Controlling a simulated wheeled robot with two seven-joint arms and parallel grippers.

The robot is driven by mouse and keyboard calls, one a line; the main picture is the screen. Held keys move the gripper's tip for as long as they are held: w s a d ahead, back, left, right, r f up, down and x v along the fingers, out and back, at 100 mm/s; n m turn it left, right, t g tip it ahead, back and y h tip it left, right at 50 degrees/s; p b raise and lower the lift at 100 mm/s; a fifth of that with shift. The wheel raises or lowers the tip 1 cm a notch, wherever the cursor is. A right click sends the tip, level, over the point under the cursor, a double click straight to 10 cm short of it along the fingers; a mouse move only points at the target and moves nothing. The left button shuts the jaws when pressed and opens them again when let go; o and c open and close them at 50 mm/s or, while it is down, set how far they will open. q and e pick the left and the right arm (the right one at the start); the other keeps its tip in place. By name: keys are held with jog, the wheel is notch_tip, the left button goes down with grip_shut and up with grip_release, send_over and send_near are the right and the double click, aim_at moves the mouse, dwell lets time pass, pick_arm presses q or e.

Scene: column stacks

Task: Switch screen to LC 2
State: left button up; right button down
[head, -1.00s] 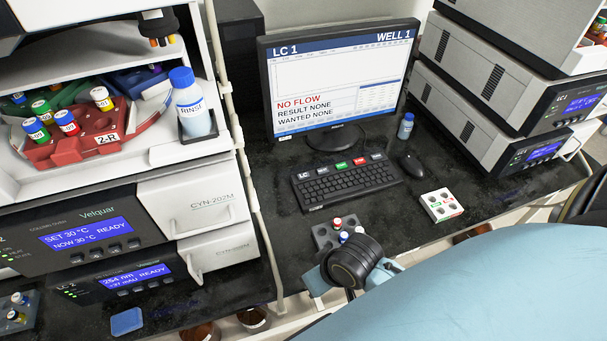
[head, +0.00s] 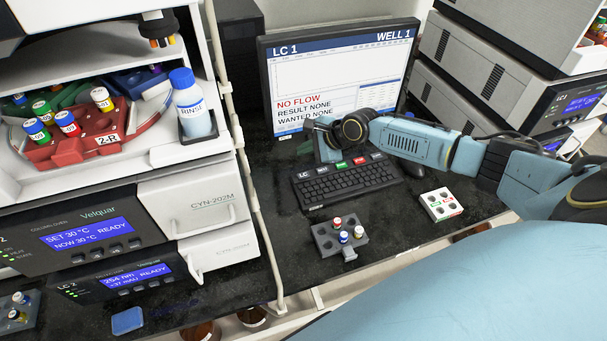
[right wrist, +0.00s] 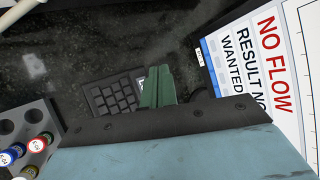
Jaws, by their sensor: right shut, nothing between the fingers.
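The screen (head: 335,70) shows "LC 1", "WELL 1", "NO FLOW", "RESULT NONE" and "WANTED NONE". Part of it also shows at the right of the right wrist view (right wrist: 245,60). The keyboard (head: 345,188) lies before it, with a row of larger keys at its back edge: an "LC" key (head: 304,175) at the left end, then green and red ones. My right gripper (head: 326,157) is shut and empty, pointing down over the back of the keyboard. In the right wrist view its fingers (right wrist: 158,84) cover part of the keyboard (right wrist: 112,98); contact cannot be told. My left gripper is out of view.
A grey rack (head: 325,240) with several capped vials stands in front of the keyboard. A white block (head: 440,204) is to the right. Instrument stacks rise on both sides. A rinse bottle (head: 191,108) stands at the left.

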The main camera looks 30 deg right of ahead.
jog(key=shift+w+d+r+m, duration=0.35)
jog(key=shift+d+m, duration=0.05)
jog(key=shift+d, duration=0.2)
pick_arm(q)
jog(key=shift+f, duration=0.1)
pick_arm(e)
jog(key=b, duration=0.9)
send_over(307, 176)
notch_tip(307, 176, down, 7)
jog(key=shift+r, duration=0.15)
notch_tip(307, 176, down, 2)
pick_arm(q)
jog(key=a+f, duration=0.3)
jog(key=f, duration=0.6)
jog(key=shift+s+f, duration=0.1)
